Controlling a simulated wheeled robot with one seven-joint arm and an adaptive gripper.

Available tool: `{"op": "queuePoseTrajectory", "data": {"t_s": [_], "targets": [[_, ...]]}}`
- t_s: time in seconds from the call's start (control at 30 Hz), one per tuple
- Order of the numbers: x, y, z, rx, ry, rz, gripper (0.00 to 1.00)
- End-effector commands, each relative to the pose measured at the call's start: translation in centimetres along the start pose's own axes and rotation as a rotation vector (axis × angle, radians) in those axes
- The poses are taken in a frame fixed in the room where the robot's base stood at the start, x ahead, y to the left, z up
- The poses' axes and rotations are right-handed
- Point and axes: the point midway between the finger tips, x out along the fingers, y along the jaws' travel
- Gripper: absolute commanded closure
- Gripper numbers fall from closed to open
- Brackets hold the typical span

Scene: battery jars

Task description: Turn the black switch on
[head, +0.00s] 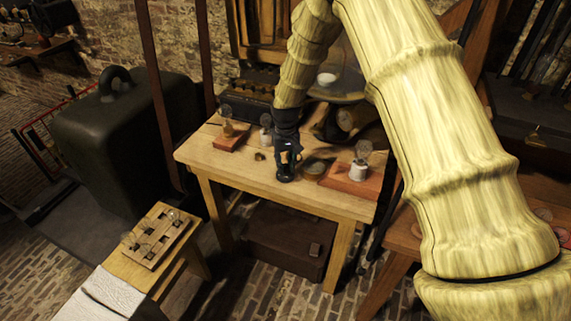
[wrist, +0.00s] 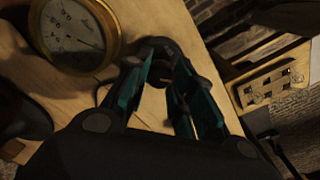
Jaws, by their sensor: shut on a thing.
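My gripper (head: 286,165) is at the front middle of the wooden table, pointing down close to the tabletop. In the wrist view its fingers (wrist: 163,85) are closed in around a small dark thing (wrist: 160,72), which looks like the black switch. The fingers hide most of it, so I cannot tell which way its lever sits.
The wooden table (head: 235,168) holds bulbs on wooden bases (head: 229,143) (head: 345,182), a small brown piece (head: 260,156) and a round gauge, clear in the wrist view (wrist: 72,35). A board with several bulbs (head: 158,238) lies on a stand at lower left.

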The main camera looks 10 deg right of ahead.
Motion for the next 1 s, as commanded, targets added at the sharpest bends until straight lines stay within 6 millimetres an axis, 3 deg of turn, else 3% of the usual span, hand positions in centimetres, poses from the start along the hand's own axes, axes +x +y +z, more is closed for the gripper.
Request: {"op": "queuePoseTrajectory", "data": {"t_s": [0.5, 0.53, 0.63, 1.0], "targets": [[-0.43, 0.15, -0.39, 0.021, 0.009, 0.001, 1.00], [-0.43, 0.15, -0.39, 0.021, 0.009, 0.001, 0.74], [-0.39, 0.13, -0.35, 0.021, 0.008, 0.001, 0.56], [-0.27, 0.03, -0.11, 0.020, 0.003, 0.000, 0.53]]}}
